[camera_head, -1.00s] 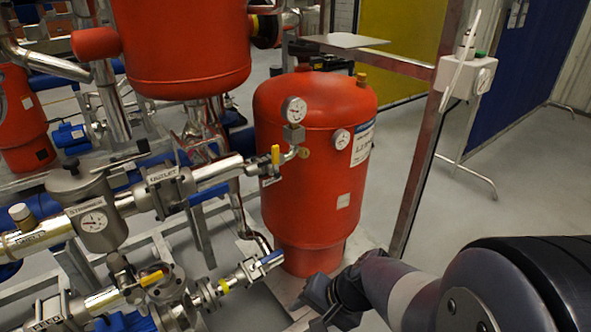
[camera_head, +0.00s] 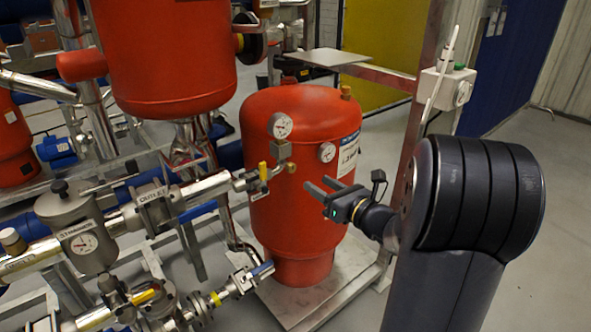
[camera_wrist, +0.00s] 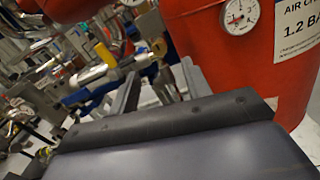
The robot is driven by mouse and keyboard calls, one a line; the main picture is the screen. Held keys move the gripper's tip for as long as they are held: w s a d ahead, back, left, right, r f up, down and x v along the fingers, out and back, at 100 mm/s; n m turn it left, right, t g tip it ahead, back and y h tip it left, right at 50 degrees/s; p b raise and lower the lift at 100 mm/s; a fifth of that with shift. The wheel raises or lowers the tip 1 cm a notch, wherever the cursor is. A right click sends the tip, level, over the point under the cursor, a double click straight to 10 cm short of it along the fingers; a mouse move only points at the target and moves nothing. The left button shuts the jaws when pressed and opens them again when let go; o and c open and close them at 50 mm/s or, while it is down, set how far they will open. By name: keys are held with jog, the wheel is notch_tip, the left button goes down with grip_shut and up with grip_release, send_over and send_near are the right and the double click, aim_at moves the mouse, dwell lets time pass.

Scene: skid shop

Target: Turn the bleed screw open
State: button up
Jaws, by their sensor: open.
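My gripper (camera_head: 318,185) is open and empty, held in front of the right side of the red tank (camera_head: 300,225). Its two fingers point left, toward the gauge and valve group; they also show in the wrist view (camera_wrist: 160,72). A small brass fitting (camera_head: 291,168) sits beside the gauge stem, left of the fingertips and apart from them.
A pressure gauge (camera_head: 280,125) stands above a yellow-handled valve (camera_head: 263,171) on the outlet pipe. A second gauge (camera_head: 327,152) is on the tank, also in the wrist view (camera_wrist: 239,15). A steel post (camera_head: 408,160) with a white box stands right of the tank. Open floor lies beyond.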

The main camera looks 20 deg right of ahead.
aim_at(293, 169)
jog(key=x, duration=0.9)
jog(key=shift+w+a, duration=0.2)
jog(key=shift+w, duration=0.1)
jog(key=c, duration=1)
